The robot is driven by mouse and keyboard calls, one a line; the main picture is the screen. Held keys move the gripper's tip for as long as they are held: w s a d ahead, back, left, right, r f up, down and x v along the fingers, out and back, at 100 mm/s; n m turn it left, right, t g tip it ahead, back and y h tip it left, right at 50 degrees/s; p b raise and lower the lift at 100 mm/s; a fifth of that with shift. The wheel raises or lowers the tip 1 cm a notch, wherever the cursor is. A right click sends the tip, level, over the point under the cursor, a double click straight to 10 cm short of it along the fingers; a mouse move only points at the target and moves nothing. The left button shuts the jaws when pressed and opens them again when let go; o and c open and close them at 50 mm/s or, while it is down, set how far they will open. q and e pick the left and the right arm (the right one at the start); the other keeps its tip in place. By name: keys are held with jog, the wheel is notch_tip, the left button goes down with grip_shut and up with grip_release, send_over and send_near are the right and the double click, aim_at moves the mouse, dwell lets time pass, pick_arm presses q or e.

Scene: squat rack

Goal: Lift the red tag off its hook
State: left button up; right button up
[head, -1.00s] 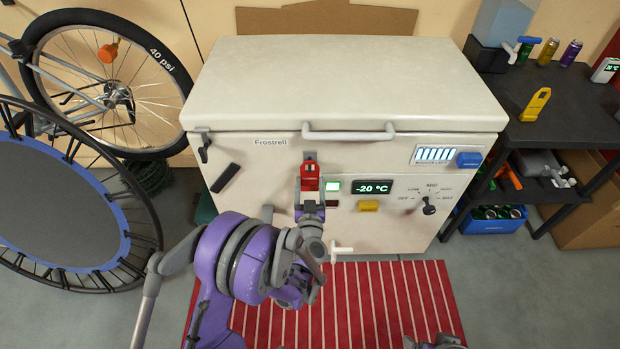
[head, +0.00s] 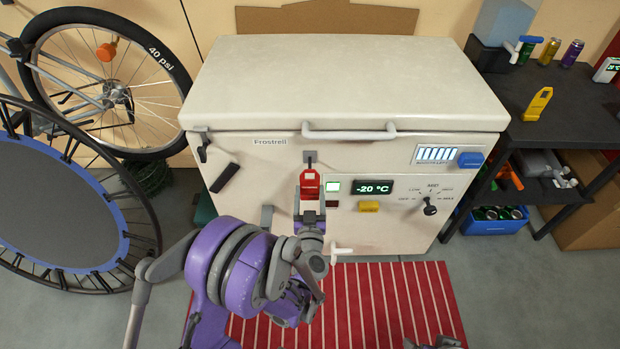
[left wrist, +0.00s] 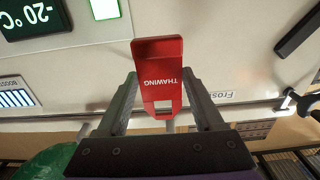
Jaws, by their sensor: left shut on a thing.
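The red tag (head: 309,184) is in front of the white chest freezer's front face. It also shows in the left wrist view (left wrist: 158,62), upside down, with the word THAWING and a slot near one end. My left gripper (head: 309,209) is shut on the tag, its two fingers on either side of it in the left wrist view (left wrist: 160,88). The dark hook (head: 310,157) shows just above the tag in the head view. The tag's top end looks just below the hook; I cannot tell whether they touch.
The freezer (head: 270,160) has a bar handle (head: 350,134) above the tag. A lit green square (head: 333,187), a temperature display (head: 373,187) and a yellow label (head: 369,207) sit close to the tag's right. A striped red mat (head: 390,300) lies in front.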

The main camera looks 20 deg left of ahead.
pick_arm(q)
jog(key=b+v, duration=0.2)
jog(key=v, duration=0.4)
jog(key=shift+s, duration=0.4)
jog(key=shift+r, duration=0.1)
